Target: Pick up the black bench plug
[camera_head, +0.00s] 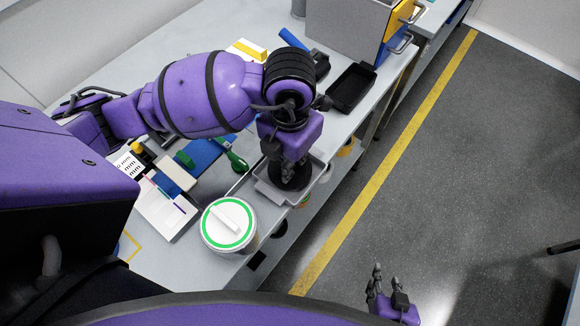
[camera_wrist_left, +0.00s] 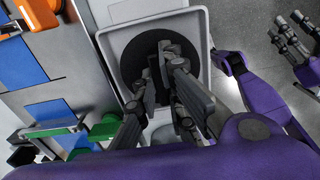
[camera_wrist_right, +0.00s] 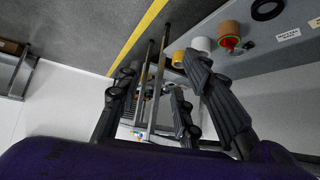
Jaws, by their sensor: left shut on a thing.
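The black bench plug (camera_head: 297,183) is a round black disc with an upright part, inside a light grey tray (camera_head: 264,189) near the bench's right edge. My left gripper (camera_head: 287,172) points down into the tray and is shut on the plug. In the left wrist view the plug's dark disc (camera_wrist_left: 133,62) shows behind the left fingers (camera_wrist_left: 160,80), within the tray's pale rim (camera_wrist_left: 106,48). The fingers hide its middle. My right gripper (camera_head: 385,283) is open and empty, out over the floor away from the bench; its spread fingers show in the right wrist view (camera_wrist_right: 155,100).
A white tub (camera_head: 229,226) with a green-ringed lid stands just in front of the tray. A green-handled tool (camera_head: 238,161) lies to its left. A black bin (camera_head: 352,88) and a grey cabinet (camera_head: 345,30) stand farther back. The floor right of the bench is clear.

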